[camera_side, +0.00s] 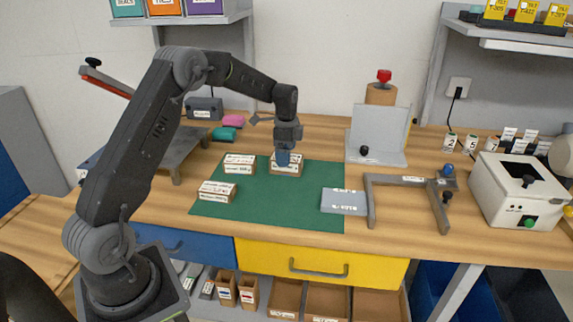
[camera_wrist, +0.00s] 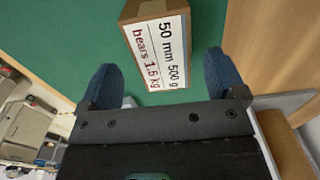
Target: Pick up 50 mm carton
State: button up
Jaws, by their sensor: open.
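The 50 mm carton (camera_wrist: 158,52) is a small brown box with a white label reading "50 mm 500 g" and "bears 1.5 kg" in the wrist view. In the side view, the carton under my gripper (camera_side: 293,169) sits near the back of the green mat (camera_side: 270,205). My gripper (camera_side: 283,158) points down over it and partly hides its label. In the wrist view my gripper (camera_wrist: 163,80) is open. Its two blue fingertips are on either side of the carton's near end, with a gap on each side, and nothing is held.
Two other labelled cartons, one behind (camera_side: 240,164) and one in front (camera_side: 217,192), sit left on the mat. A grey plate (camera_side: 344,201) lies at the mat's right edge beside a grey frame (camera_side: 371,205). A grey upright stand (camera_side: 377,135) is behind. The mat's front middle is clear.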

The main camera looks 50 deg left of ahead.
notch_tip(320, 180, down, 4)
jog(key=shift+w+a+f, duration=0.1)
jog(key=shift+w+f, duration=0.05)
jog(key=shift+f, duration=0.1)
jog(key=c, duration=1.2)
jog(key=shift+r, duration=0.1)
jog(key=shift+c, duration=0.6)
